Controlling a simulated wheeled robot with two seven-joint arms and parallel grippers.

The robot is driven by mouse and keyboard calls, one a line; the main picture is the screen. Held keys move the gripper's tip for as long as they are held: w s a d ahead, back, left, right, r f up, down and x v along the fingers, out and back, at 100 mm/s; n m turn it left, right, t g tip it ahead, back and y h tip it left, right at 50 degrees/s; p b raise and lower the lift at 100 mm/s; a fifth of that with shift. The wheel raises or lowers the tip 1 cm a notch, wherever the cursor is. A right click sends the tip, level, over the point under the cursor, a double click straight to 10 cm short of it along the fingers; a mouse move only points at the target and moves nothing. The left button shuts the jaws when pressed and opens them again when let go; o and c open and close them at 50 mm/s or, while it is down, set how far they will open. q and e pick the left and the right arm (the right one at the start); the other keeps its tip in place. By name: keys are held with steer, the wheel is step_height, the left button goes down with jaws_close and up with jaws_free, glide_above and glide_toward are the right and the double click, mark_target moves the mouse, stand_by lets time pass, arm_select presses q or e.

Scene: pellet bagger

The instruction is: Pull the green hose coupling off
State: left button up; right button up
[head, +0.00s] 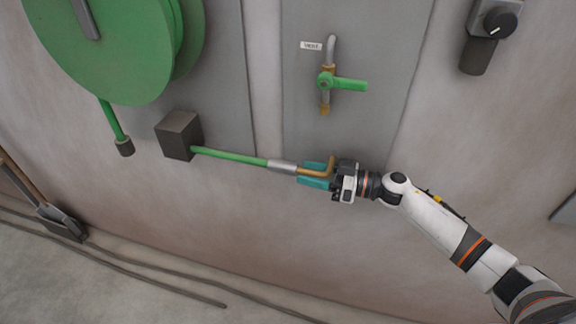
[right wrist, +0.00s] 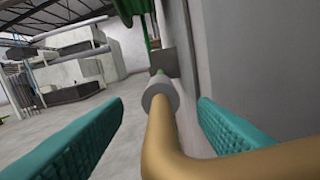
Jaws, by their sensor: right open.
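The green hose (head: 228,155) runs from a dark box on the wall to a silver-grey coupling (head: 282,166). The coupling meets a bent brass pipe (head: 311,172). In the right wrist view the coupling (right wrist: 158,92) is a grey sleeve at the end of the brass pipe (right wrist: 165,140). My right gripper (head: 301,174) is open, with its teal fingers on either side of the brass pipe. Its fingertips are close to the coupling, and the right wrist view shows gaps between fingers and pipe. My left gripper is not in view.
A dark box (head: 178,136) sticks out from the wall at the hose's left end. A green reel (head: 110,45) is at upper left, and a green-handled vent valve (head: 345,84) is above my gripper. A shovel (head: 58,218) leans at lower left. Dark cables (head: 150,272) lie on the floor.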

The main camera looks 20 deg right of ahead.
mark_target(287, 169)
steer(key=x, duration=0.4)
steer(key=shift+w+a, duration=0.25)
steer(key=shift+a, duration=0.05)
steer(key=shift+w+a+p, duration=0.3)
steer(key=shift+w+a, duration=0.1)
steer(key=shift+a, duration=0.25)
